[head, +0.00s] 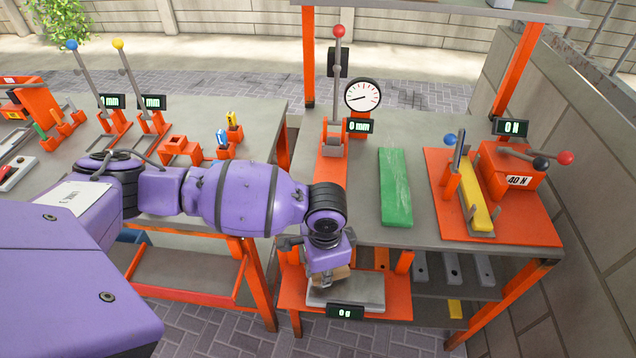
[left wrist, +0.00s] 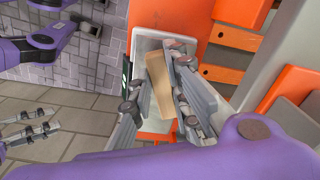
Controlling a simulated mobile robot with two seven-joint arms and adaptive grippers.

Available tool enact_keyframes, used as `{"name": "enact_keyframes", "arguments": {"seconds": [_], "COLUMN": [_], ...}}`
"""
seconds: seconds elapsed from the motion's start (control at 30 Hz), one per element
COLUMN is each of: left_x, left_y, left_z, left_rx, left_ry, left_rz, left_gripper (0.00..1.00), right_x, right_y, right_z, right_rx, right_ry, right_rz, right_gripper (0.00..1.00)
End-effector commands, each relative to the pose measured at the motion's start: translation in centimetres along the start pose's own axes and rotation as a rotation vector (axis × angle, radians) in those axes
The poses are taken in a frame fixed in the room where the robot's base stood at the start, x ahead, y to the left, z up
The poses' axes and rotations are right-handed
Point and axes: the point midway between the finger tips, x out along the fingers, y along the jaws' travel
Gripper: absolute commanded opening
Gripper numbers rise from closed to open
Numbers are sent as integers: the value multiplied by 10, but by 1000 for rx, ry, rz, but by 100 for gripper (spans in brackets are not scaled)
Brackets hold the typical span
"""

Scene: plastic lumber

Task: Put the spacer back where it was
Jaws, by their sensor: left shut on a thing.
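My left gripper (head: 326,276) points down over the grey plate (head: 362,292) of the scale on the lower front shelf. It is shut on a tan block (head: 337,275), likely the spacer. In the left wrist view the tan block (left wrist: 160,82) lies between the two fingers of the left gripper (left wrist: 158,88), over the pale scale plate (left wrist: 144,44). The scale's display (head: 345,312) reads 0 g. Whether the block touches the plate is hard to tell. My right gripper (left wrist: 30,129) shows at the left of the left wrist view, its fingers apart and empty.
A green plank (head: 395,188) lies on the bench behind the scale. A dial gauge (head: 362,96) on a lever press stands left of it. A yellow bar (head: 478,205) sits in a red-orange fixture at right. Orange posts flank the scale shelf. Lever stations (head: 135,85) fill the left bench.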

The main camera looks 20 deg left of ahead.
Motion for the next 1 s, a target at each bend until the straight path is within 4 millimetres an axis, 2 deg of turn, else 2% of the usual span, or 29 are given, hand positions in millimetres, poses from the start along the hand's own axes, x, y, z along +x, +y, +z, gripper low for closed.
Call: {"name": "enact_keyframes", "arguments": {"seconds": [0.03,0.1,0.5,0.53,0.67,1.0], "left_x": [11,20,24,24,24,21], "left_y": [2,2,2,2,2,2], "left_z": [0,0,0,0,0,0], "left_rx": [2,3,2,3,3,3], "left_ry": [-3,-2,-1,-1,-1,0], "left_rz": [4,3,1,1,1,0], "left_gripper": [0,0,0,19,35,35], "right_x": [0,0,0,0,0,0], "right_y": [0,1,2,2,2,3], "right_z": [4,6,6,7,8,9], "right_rx": [1,2,2,2,0,-7], "right_ry": [-6,-9,-9,-9,-11,-14], "right_rz": [1,3,5,5,5,2], "right_gripper": [40,40,40,40,40,40]}}
